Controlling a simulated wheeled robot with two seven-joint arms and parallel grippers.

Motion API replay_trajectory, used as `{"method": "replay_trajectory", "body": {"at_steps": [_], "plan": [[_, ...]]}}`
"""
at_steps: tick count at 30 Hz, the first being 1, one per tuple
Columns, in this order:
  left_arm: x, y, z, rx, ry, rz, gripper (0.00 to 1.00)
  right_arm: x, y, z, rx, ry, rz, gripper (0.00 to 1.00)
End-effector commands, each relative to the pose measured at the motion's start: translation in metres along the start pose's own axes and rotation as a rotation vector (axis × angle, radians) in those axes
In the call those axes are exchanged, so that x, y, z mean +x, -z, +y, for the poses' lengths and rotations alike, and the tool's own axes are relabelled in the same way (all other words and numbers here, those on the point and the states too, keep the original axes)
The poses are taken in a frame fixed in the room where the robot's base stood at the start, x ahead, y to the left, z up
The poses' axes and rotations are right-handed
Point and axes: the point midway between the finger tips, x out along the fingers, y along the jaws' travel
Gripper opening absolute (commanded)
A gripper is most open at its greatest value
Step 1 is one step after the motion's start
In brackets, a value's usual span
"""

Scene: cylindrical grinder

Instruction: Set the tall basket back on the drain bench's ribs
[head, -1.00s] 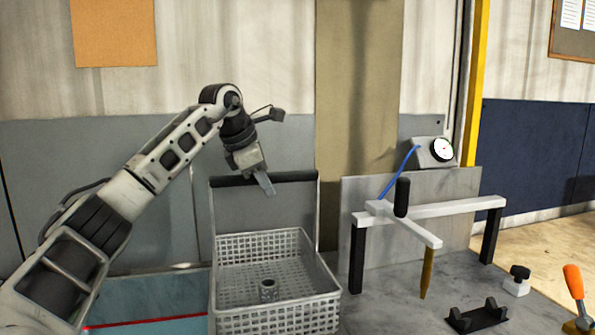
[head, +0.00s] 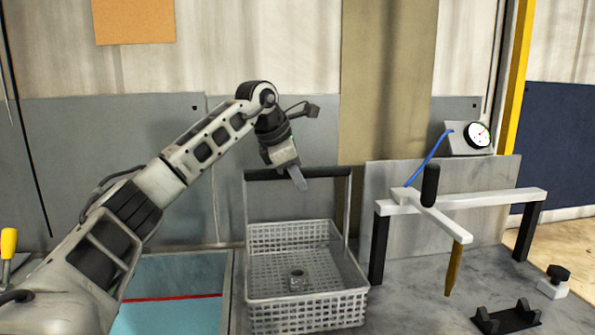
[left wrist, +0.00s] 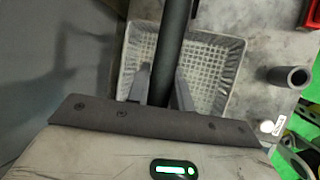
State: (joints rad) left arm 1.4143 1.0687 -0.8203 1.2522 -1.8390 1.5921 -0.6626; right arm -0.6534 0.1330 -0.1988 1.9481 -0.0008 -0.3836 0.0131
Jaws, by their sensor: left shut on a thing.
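The tall basket (head: 307,310) is a pale grey mesh crate with upright side rods and a dark handle bar (head: 325,173) across the top. In the left wrist view the fingers (left wrist: 160,88) lie on both sides of the dark bar, with the basket mesh (left wrist: 215,65) below. The grey bench top (head: 410,300) shows around the basket. Its ribs are not visible, and I cannot tell whether the basket touches it. My right gripper is not in view.
A teal tank or panel with a red line (head: 170,296) lies close left of the basket. To the right are a white bar frame on black legs (head: 490,203), a dial gauge (head: 478,136) and a black cradle (head: 508,318). A grey wall stands behind.

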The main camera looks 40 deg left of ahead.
Motion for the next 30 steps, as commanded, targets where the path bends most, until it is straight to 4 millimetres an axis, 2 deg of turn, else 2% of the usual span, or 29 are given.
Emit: {"method": "replay_trajectory", "body": {"at_steps": [11,30], "plan": [[-0.0022,-0.0017,0.001,0.0,-0.005,-0.008,0.0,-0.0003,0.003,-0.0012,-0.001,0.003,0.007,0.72],[0.007,0.0028,-0.002,0.0,-0.005,-0.008,0.0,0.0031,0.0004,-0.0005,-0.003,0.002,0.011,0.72]]}}
